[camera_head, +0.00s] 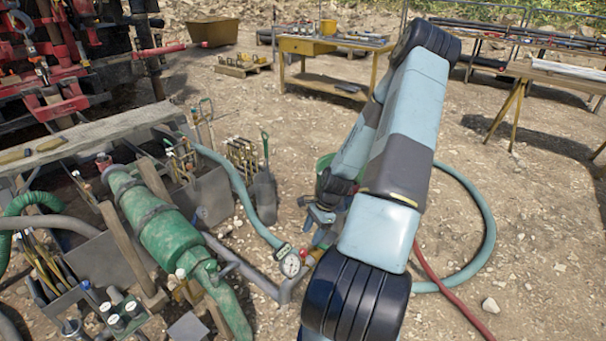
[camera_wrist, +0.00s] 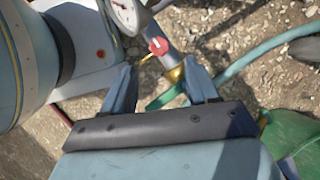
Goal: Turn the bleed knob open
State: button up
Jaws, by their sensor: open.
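The red bleed knob (camera_wrist: 158,45) shows in the wrist view on brass fittings, just right of a white-faced pressure gauge (camera_wrist: 125,12). My gripper (camera_wrist: 159,66) has its two blue-grey fingers apart, one on each side below the knob. The knob appears beyond the fingertips and roughly between them; I see no contact. In the head view the gauge (camera_head: 290,265) sits on the pipe end, with a small patch of red (camera_head: 316,254) beside it. My gripper (camera_head: 322,216) is above these, partly hidden by my arm.
A teal hose (camera_head: 489,232) and a red hose (camera_head: 432,275) lie on the gravel at right. A green pump body (camera_head: 170,236) and a shovel (camera_head: 264,185) stand at left. A green bucket (camera_head: 322,163) is behind my arm. A yellow table (camera_head: 328,48) is farther back.

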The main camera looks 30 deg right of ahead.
jog(key=a+r+n+h, duration=0.1)
jog(key=r+n+h, duration=0.1)
jog(key=r, duration=1)
jog(key=a+r+n+h, duration=0.2)
jog(key=r+n, duration=0.3)
jog(key=r, duration=0.8)
jog(key=shift+w+a+r+n, duration=0.25)
jog(key=shift+w+a+n, duration=0.05)
jog(key=shift+r, duration=0.1)
jog(key=s+a+r+n+t, duration=0.2)
jog(key=s+a+r+n, duration=0.3)
jog(key=s+a+r, duration=0.3)
jog(key=s+a+r+n+t, duration=0.3)
jog(key=s+a+r+n, duration=0.3)
jog(key=r, duration=1)
jog(key=s+a, duration=0.2)
jog(key=s, duration=0.1)
jog(key=shift+s+r+n, duration=0.15)
jog(key=shift+n, duration=0.15)
